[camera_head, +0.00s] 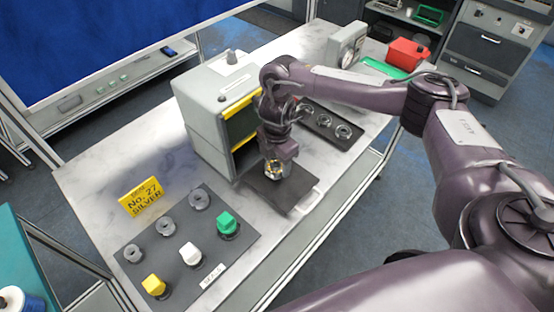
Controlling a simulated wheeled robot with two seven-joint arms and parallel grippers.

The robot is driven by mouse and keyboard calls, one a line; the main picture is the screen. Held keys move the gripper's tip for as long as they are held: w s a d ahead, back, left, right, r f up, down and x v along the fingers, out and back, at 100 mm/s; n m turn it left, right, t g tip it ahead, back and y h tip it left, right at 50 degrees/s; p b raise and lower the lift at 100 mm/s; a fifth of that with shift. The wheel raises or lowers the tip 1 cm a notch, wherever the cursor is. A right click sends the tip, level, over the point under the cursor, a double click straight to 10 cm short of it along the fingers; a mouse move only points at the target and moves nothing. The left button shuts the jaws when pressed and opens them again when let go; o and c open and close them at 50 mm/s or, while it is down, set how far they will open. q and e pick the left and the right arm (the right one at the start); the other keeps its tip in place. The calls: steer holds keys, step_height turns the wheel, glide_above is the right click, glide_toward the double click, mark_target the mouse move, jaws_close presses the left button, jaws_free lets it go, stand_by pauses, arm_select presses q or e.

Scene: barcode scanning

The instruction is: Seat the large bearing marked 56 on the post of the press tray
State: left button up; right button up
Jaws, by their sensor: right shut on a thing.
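My right gripper (276,168) points down over the dark press tray (291,200), in front of the grey box-shaped machine (198,108). It is shut on a shiny metal bearing (271,172), which is mostly hidden between the fingers. No number can be read on it. I cannot tell whether the bearing touches the tray or is around the post; the post is hidden by the gripper. My left gripper is not in view.
A dark tray with metal bearings (343,131) lies behind the arm.

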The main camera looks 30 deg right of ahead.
steer(key=shift+f, duration=0.65)
stand_by(0.7)
steer(key=o, duration=1.6)
steer(key=shift+c, duration=0.2)
step_height(320, 180, up, 7)
steer(key=p, duration=0.6)
steer(key=shift+r+p, duration=0.2)
steer(key=shift+p, duration=0.15)
